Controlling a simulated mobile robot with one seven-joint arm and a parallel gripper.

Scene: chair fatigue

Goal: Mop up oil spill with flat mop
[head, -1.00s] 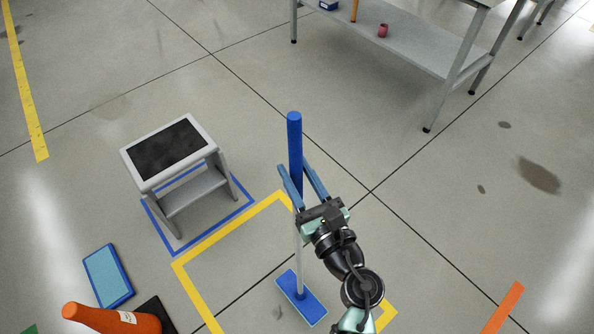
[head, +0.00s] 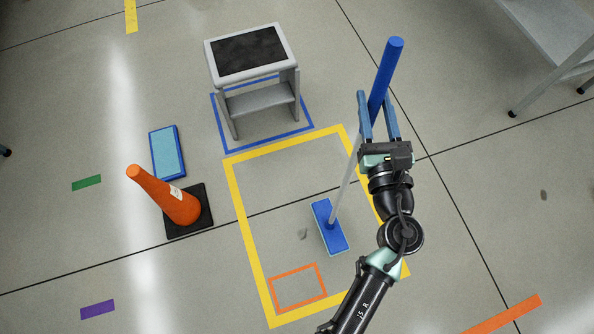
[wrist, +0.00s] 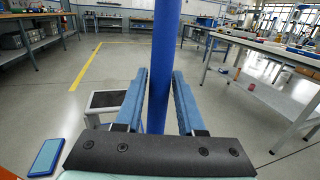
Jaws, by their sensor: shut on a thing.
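The flat mop has a blue grip (head: 385,75), a thin pale pole and a blue rectangular head (head: 329,227). My gripper (head: 375,97) is shut on the mop's grip; the wrist view shows the blue shaft between my fingers (wrist: 159,75). The mop leans in the head view, its top to the upper right. Its head appears to lie on the floor inside the yellow outline (head: 235,195). A small grey patch (head: 303,234) lies just left of the mop head; I cannot tell if it is oil.
A grey step stool (head: 250,50) stands in a blue outline behind the yellow one. An orange cone (head: 165,195) and a light-blue pad in a blue tray (head: 168,152) are at left. An orange outline (head: 297,288) lies near the front. A workbench (head: 550,45) stands at upper right.

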